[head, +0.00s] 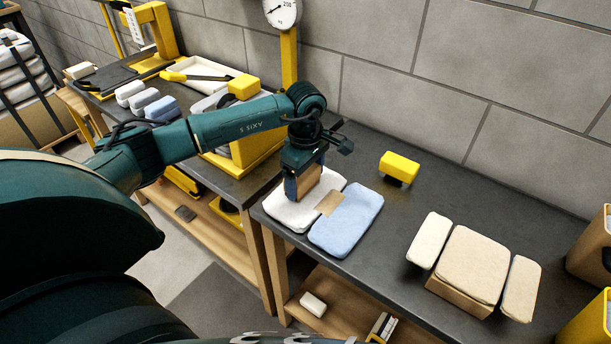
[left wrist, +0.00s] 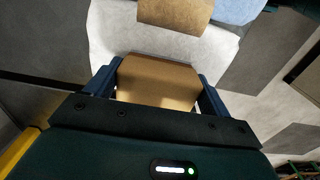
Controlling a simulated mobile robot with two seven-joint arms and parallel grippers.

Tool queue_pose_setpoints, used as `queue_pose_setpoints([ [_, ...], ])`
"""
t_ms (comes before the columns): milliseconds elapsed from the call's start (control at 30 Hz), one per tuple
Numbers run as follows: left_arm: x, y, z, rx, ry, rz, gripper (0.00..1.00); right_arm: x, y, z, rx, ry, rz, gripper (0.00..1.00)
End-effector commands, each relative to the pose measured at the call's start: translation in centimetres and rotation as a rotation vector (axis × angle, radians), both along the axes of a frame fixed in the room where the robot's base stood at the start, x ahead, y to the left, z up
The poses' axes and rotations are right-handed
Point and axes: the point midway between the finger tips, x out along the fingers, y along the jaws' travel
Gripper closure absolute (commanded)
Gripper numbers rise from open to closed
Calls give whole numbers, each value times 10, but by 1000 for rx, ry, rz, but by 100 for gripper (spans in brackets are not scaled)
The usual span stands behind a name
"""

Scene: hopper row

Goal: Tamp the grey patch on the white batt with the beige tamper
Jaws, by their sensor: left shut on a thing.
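The white batt (head: 284,212) lies flat on the dark bench, beside a blue batt (head: 346,220). A tan patch (head: 330,203) lies across the seam between them; it also shows at the top of the left wrist view (left wrist: 175,12). I see no grey patch; the part of the white batt under the tamper is hidden. My left gripper (head: 304,181) points down over the white batt. It is shut on the beige tamper (left wrist: 155,83), a block between its two blue fingers. I cannot tell whether the tamper touches the batt. My right gripper is not in view.
A yellow block (head: 399,167) sits behind the batts. A beige padded block (head: 470,263) with pale pads beside it stands to the right. A dial scale (head: 282,12) on a yellow post is behind my arm. Bare bench lies between the batts and the padded block.

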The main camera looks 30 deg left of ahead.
Motion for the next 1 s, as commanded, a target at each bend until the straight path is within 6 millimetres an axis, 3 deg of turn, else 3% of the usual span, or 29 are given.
queue_pose_setpoints([
  [267, -1, -1, 2, -1, 2, -1, 46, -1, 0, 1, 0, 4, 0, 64],
  [1000, 0, 0, 70, 1, 1, 0, 46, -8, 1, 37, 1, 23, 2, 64],
])
